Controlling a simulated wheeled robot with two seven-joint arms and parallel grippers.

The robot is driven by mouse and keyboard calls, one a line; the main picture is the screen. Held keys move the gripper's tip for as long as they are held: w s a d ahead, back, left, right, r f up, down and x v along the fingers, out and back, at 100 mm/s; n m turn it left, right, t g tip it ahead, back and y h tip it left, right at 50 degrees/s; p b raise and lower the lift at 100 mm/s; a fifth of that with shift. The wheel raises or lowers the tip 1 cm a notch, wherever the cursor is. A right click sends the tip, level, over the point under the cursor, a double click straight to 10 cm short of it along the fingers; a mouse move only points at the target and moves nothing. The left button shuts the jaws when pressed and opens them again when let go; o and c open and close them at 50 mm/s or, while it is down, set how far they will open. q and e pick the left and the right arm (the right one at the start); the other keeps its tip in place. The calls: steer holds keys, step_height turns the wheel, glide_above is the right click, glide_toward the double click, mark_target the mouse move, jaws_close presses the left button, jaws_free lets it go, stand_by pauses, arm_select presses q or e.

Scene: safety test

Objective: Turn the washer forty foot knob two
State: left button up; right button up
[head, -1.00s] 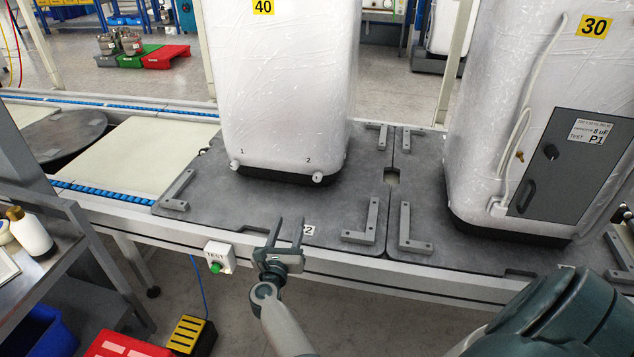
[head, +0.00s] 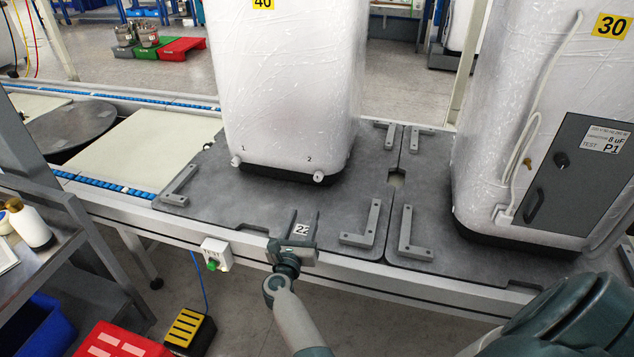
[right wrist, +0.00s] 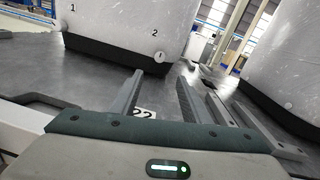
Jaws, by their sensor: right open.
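The washer marked 40 (head: 288,90) is a tall white wrapped body with a dark base, standing on a grey plate. Knob two (head: 318,177) is a small white knob low at its front right, beside the printed 2. It also shows in the right wrist view (right wrist: 159,57). Knob one (head: 236,161) is at the front left corner. My right gripper (head: 303,216) is open and empty, low over the plate's front edge near the 22 label (head: 302,229). It is in front of knob two and apart from it. My left gripper is not in view.
The washer marked 30 (head: 540,120) stands at the right with a dark panel. Grey L-shaped brackets (head: 362,224) rise from the plate right of my gripper. A test button box (head: 217,254) hangs on the conveyor's front edge. The plate between gripper and washer is clear.

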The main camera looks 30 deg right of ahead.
steer(key=shift+w+d, duration=0.5)
steer(key=b, duration=0.1)
glide_toward(317, 179)
steer(key=b+x, duration=0.2)
steer(key=x, duration=0.4)
steer(key=shift+w+d+b, duration=0.2)
steer(key=shift+d+b, duration=0.1)
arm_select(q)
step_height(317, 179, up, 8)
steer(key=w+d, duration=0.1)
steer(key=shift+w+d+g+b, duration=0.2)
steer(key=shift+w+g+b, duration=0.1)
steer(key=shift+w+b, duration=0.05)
arm_select(e)
steer(key=shift+x, duration=1)
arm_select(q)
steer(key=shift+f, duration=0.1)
arm_select(e)
steer(key=shift+r, duration=0.1)
steer(key=c, duration=1)
steer(key=shift+c, duration=0.2)
steer(key=shift+a, duration=0.1)
